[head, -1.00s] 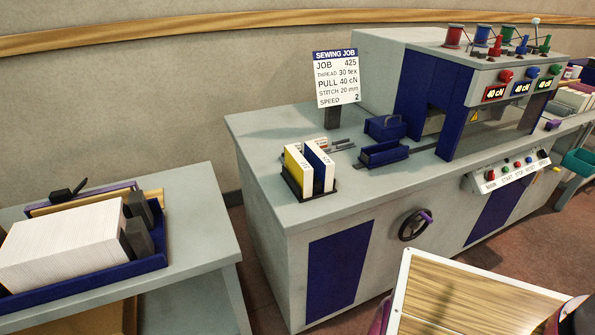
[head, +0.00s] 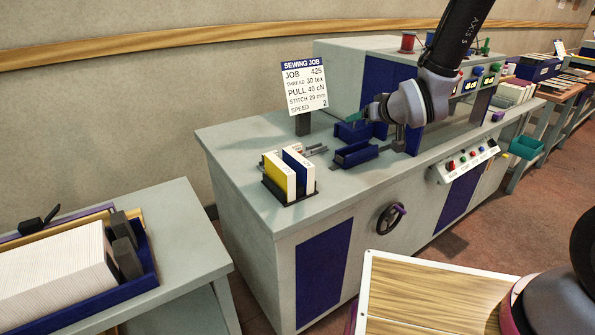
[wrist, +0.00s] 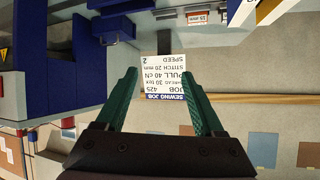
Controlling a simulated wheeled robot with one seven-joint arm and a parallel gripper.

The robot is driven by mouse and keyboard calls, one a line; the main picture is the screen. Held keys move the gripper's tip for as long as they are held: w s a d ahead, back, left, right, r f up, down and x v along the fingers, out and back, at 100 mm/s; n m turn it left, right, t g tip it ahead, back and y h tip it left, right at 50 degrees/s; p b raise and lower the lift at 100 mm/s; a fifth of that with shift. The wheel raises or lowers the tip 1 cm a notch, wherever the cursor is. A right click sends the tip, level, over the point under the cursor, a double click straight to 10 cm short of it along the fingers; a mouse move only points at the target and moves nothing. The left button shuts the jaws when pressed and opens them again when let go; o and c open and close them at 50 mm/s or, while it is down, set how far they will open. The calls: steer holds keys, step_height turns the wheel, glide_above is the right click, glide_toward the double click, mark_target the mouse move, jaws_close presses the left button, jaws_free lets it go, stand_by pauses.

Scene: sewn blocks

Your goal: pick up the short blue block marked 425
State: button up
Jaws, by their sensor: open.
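Two upright blocks stand in a dark rack (head: 286,198) on the grey machine table: one with a yellow face (head: 275,174) on the left, one with a blue face (head: 297,167) on the right, with white page-like sides. Their marks are too small to read here. My gripper (head: 356,117) is above and to the right of the rack, near the blue fixtures. In the wrist view my gripper (wrist: 160,84) shows two green fingers spread apart with nothing held.
The job sign (head: 304,87) reading 425 stands behind the rack; upside down, it shows between my fingers in the wrist view (wrist: 163,75). Blue fixtures (head: 355,153) lie right of the rack. A left table holds a blue tray (head: 140,283) with a white stack.

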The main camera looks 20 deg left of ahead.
mark_target(303, 160)
steer(key=s+a+f+n+y, duration=0.1)
steer(key=a+f, duration=0.3)
steer(key=s+a+f+n+y, duration=0.1)
steer(key=s+a+f, duration=0.1)
steer(key=a+f, duration=0.2)
steer(key=s+a+f+n+g+y, duration=0.1)
steer(key=s+a+f+n, duration=0.1)
steer(key=a+f, duration=0.2)
steer(key=shift+s+a+f, duration=0.25)
steer(key=shift+a+f, duration=0.15)
steer(key=shift+a, duration=0.15)
steer(key=shift+r+x, duration=0.15)
steer(key=shift+x, duration=1.45)
steer(key=shift+r+x, duration=0.1)
steer(key=shift+x, duration=1.45)
steer(key=shift+a, duration=0.15)
jaws_close()
